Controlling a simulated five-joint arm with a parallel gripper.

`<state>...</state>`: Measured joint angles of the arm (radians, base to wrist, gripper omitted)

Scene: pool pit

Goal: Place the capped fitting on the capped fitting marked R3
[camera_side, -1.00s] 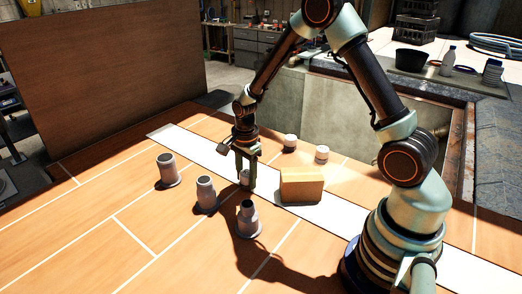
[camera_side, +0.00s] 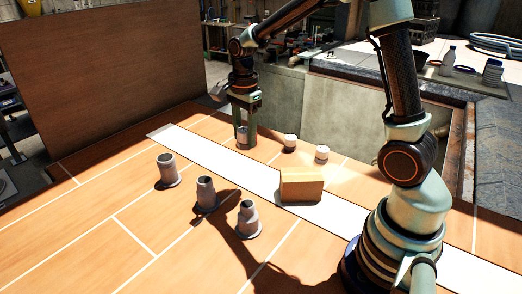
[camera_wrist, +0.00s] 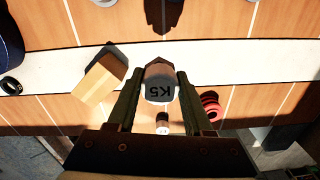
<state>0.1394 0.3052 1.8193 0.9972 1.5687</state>
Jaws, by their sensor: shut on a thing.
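My gripper (camera_side: 243,120) is shut on a pale capped fitting (camera_side: 242,136) and holds it upright above the boards, towards the back left. In the wrist view the held fitting (camera_wrist: 160,88) sits between both fingers, and its cap carries an upside-down marking that looks like K5. Two small white capped pieces stand at the back, one to the left (camera_side: 290,142) and one to the right (camera_side: 322,154). No R3 marking is readable. A small pale piece (camera_wrist: 162,124) shows below the held fitting in the wrist view.
Three grey flanged fittings stand in front: left (camera_side: 167,170), middle (camera_side: 206,193) and right (camera_side: 248,219). A tan block (camera_side: 301,185) rests by the white strip (camera_side: 215,155). A red coiled thing (camera_wrist: 210,105) shows beside a finger. The left boards are clear.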

